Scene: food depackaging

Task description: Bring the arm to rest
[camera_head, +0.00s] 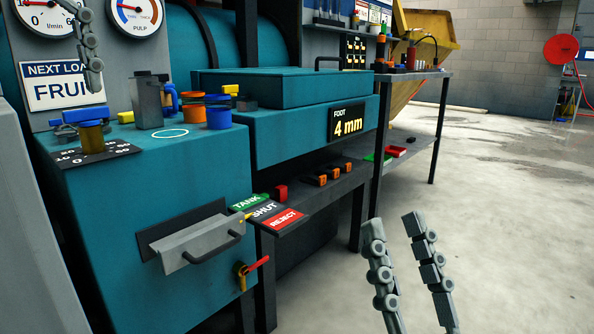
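My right gripper (393,222) is at the lower right of the head view. Its two grey jointed fingers point up and stand apart, with nothing between them, in front of the bare floor. My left gripper (93,78) hangs at the upper left, in front of the gauges and the fruit sign. Only a narrow part of its fingers shows, so I cannot tell whether it is open or shut.
A teal machine (110,230) fills the left, with a grey drawer handle (212,246) and a red-handled valve (250,270). Blue and orange cups (219,117) stand on top. A dark rack (440,120) stands behind. The concrete floor (500,190) at right is clear.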

